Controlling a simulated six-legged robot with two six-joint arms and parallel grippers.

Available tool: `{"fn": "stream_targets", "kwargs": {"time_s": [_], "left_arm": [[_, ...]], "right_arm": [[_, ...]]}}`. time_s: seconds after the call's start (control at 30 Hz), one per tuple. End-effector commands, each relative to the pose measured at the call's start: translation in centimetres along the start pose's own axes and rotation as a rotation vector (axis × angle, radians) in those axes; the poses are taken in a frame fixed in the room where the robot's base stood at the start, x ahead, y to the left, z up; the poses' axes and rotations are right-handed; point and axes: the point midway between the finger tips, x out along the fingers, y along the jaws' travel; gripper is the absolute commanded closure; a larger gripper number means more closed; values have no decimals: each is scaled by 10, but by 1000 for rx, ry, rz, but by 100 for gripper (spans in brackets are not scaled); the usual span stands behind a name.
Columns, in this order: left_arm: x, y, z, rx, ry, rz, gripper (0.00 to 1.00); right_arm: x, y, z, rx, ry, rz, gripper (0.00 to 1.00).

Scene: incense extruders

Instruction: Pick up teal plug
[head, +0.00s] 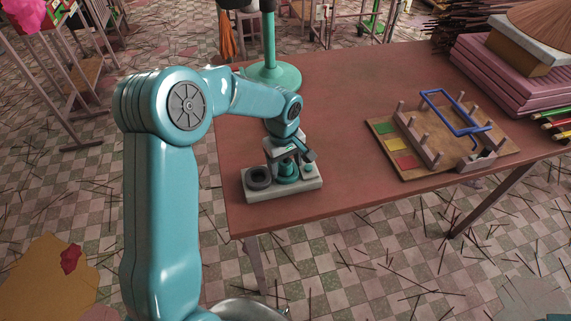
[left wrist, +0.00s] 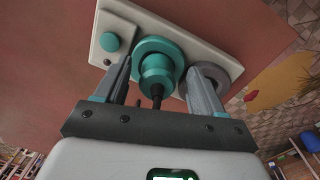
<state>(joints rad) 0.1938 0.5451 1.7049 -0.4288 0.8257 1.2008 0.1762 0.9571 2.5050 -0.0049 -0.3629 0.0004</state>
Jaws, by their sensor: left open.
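The teal plug (left wrist: 156,76) stands in a teal ring on a pale base block (left wrist: 228,62), its dark narrow stem pointing toward my wrist. In the head view the plug (head: 288,171) sits in the middle of the block (head: 291,193), partly hidden by my gripper. My left gripper (head: 290,156) is above it, pointing down. In the left wrist view, its fingers (left wrist: 160,72) are apart, one on each side of the plug, with visible gaps. I cannot tell how far down they reach. My right gripper is not in view.
The block also carries a dark grey ring (head: 258,178) and a small teal knob (head: 308,169). A teal round stand (head: 272,75) is behind. A wooden board with pegs and a blue frame (head: 455,112) lies right. The brown table (head: 345,130) is clear between.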

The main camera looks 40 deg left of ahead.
Motion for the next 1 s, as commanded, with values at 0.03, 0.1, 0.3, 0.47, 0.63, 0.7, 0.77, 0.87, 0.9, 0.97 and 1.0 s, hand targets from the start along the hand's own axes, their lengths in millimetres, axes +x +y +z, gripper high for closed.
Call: {"fn": "stream_targets", "kwargs": {"time_s": [0.03, 0.1, 0.3, 0.47, 0.63, 0.7, 0.77, 0.87, 0.9, 0.97, 1.0], "left_arm": [[5, 0, 0, 0, -1, -1, 31], [9, 0, 0, 0, -1, -1, 31], [9, 1, 0, 1, 0, 0, 31], [9, 1, 0, 1, 0, 0, 83], [10, 0, 0, 1, -1, 0, 89], [10, 0, 0, 1, -1, -1, 89], [10, 0, 0, 1, -1, -1, 89], [10, 0, 0, 1, -2, -1, 89], [9, 0, 0, 1, -2, -1, 89], [7, 1, 0, 1, -1, -1, 89], [4, 1, 0, 0, 0, 0, 89]], "right_arm": [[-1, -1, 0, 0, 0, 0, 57], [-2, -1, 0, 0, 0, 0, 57], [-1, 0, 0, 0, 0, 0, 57], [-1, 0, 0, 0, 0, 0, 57], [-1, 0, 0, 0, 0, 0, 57], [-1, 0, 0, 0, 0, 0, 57], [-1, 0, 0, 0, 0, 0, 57], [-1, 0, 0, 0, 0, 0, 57], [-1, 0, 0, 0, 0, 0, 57], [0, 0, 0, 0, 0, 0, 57], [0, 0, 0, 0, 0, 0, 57]]}}
